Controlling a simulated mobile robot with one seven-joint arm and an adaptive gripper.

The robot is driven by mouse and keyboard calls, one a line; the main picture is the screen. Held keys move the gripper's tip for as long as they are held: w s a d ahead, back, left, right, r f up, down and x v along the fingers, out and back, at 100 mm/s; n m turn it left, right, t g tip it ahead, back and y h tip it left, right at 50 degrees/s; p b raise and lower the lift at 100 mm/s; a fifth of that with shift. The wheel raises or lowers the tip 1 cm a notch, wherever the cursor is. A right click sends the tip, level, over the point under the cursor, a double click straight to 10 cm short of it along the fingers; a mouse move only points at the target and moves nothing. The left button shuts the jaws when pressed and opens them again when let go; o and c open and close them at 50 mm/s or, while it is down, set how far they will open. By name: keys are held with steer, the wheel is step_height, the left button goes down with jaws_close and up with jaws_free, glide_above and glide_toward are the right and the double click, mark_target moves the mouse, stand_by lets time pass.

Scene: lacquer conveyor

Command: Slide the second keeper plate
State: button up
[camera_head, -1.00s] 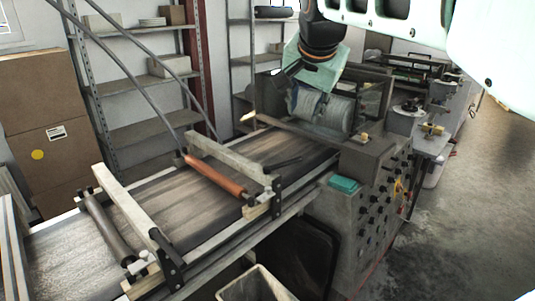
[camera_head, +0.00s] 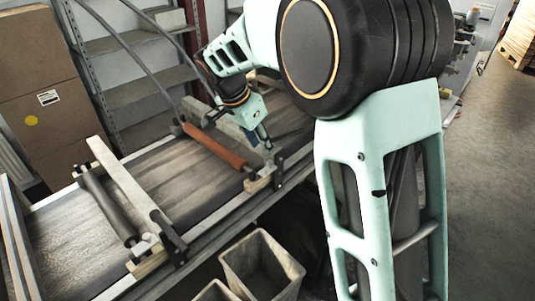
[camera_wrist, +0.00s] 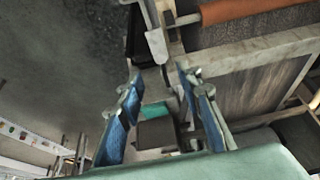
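My gripper (camera_head: 266,143) hangs fingers-down over the conveyor's near rail, by the right end of the orange-brown roller (camera_head: 215,146). In the wrist view my gripper (camera_wrist: 161,84) is open, its blue-padded fingers apart with nothing held between them. A black end bracket (camera_head: 278,166) with a pale block (camera_head: 258,183) stands just below it. A pale plate (camera_wrist: 157,46) on a dark bracket shows ahead of the fingertips in the wrist view; I cannot tell surely if it is a keeper plate. A second black bracket (camera_head: 174,245) stands at the dark roller (camera_head: 107,207).
The belt (camera_head: 165,178) runs under both rollers and pale crossbars (camera_head: 130,188). Grey bins (camera_head: 262,265) stand below the near rail. Shelving and cardboard boxes (camera_head: 45,70) line the back. Open floor (camera_head: 490,180) lies right.

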mark_target(270, 162)
steer(key=x, duration=0.7)
steer(key=shift+w+d+f+p, duration=0.1)
steer(key=shift+w+f+p, duration=0.05)
steer(key=shift+f+p, duration=0.2)
steer(key=shift+c, duration=0.3)
jaws_close()
